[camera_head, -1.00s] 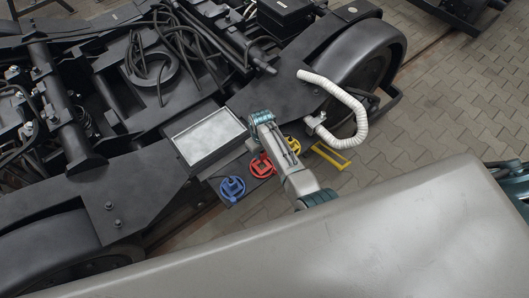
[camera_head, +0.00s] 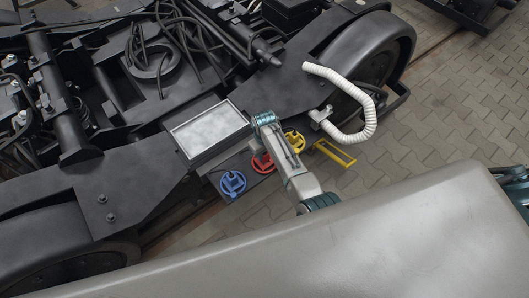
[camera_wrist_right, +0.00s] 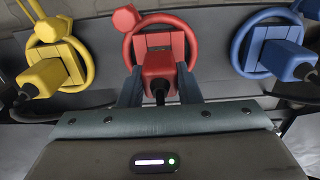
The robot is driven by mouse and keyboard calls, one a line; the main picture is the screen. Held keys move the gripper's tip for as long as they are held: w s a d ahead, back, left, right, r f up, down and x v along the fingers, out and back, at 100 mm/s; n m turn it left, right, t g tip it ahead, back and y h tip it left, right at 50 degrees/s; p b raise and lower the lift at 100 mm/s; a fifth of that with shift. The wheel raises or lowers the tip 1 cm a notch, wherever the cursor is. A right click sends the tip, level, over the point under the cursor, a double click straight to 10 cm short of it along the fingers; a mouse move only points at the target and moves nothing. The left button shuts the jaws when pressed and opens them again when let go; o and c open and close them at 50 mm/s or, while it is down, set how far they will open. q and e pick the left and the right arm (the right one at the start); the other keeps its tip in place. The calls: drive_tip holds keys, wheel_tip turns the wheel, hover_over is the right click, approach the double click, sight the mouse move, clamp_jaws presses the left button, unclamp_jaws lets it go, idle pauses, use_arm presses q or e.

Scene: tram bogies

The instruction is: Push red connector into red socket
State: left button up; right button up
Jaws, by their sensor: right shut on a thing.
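The red socket (camera_wrist_right: 187,28), a round ring with a block inside, sits between a yellow and a blue one. The red connector (camera_wrist_right: 159,66), a red box with a black cable, overlaps the lower part of the ring; I cannot tell how deep it sits. My right gripper (camera_wrist_right: 159,88) is shut on the red connector, one finger on each side. In the head view the red socket (camera_head: 262,163) is partly covered by my right arm, which hides the connector and fingertips. My left gripper is not in view.
The blue socket (camera_head: 232,183) and yellow socket (camera_head: 296,143) flank the red one closely, each with its own connector in the wrist view. A grey tray (camera_head: 210,130) lies beside them. A white corrugated hose (camera_head: 365,115) and a yellow handle (camera_head: 334,153) are to the right.

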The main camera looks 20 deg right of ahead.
drive_tip(key=shift+f, duration=0.1)
idle(0.6)
drive_tip(key=shift+p, duration=0.9)
idle(1.2)
drive_tip(key=shift+f+b, duration=0.4)
drive_tip(key=shift+f, duration=0.1)
idle(0.4)
drive_tip(key=o, duration=1)
wheel_tip(320, 180, up, 9)
drive_tip(key=shift+r+p, duration=0.2)
drive_tip(key=shift+p, duration=0.1)
drive_tip(key=shift+r, duration=0.75)
